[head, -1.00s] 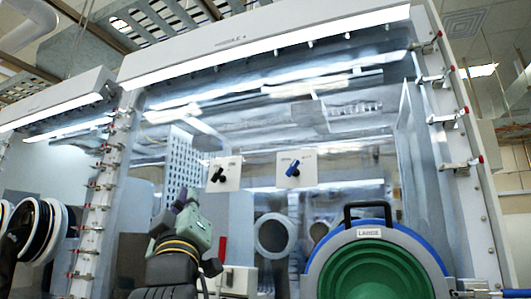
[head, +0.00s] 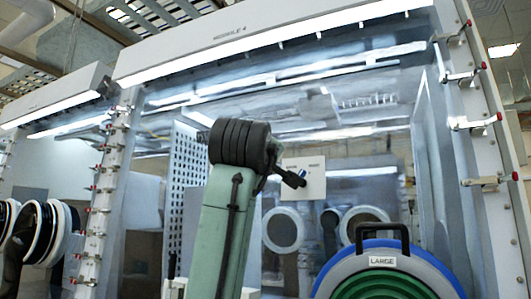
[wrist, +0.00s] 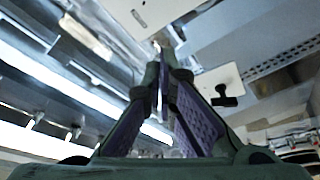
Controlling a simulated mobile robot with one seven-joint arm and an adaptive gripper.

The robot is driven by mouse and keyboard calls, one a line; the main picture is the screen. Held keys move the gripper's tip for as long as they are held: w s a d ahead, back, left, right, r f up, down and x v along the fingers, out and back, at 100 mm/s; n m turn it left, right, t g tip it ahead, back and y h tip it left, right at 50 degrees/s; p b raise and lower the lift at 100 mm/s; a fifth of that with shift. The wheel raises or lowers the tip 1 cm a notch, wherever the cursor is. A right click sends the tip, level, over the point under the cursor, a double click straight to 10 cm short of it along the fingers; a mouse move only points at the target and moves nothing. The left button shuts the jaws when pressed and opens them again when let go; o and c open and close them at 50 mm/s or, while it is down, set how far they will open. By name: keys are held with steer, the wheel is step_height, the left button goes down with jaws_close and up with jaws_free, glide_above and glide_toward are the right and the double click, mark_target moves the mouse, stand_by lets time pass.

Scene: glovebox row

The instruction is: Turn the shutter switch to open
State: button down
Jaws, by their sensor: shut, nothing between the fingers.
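Two white switch plates sit on the glovebox front. In the head view the right-hand plate (head: 312,187) shows a blue handle (head: 302,171), partly covered by a dark part of my arm. The left-hand plate is hidden behind my arm. The wrist view shows a white plate with a black handle (wrist: 224,95), right of my gripper (wrist: 161,64) and apart from it. Part of another white plate (wrist: 150,13) shows at the top. Plate lettering is unreadable, so I cannot tell which switch is the shutter one. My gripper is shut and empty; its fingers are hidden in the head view.
A round green port with a blue ring (head: 383,258) and the label LARGE sits low at right. Clamps with red tips (head: 487,122) line the right frame post. Black-sleeved glove ports (head: 40,235) stand at far left.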

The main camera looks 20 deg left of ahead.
steer(key=shift+w+d+f+p, duration=0.35)
steer(key=shift+w+d+f, duration=0.25)
steer(key=shift+w, duration=0.1)
steer(key=shift+w+d+f+p, duration=0.35)
steer(key=shift+w+d+f, duration=0.1)
steer(key=shift+w+d, duration=0.2)
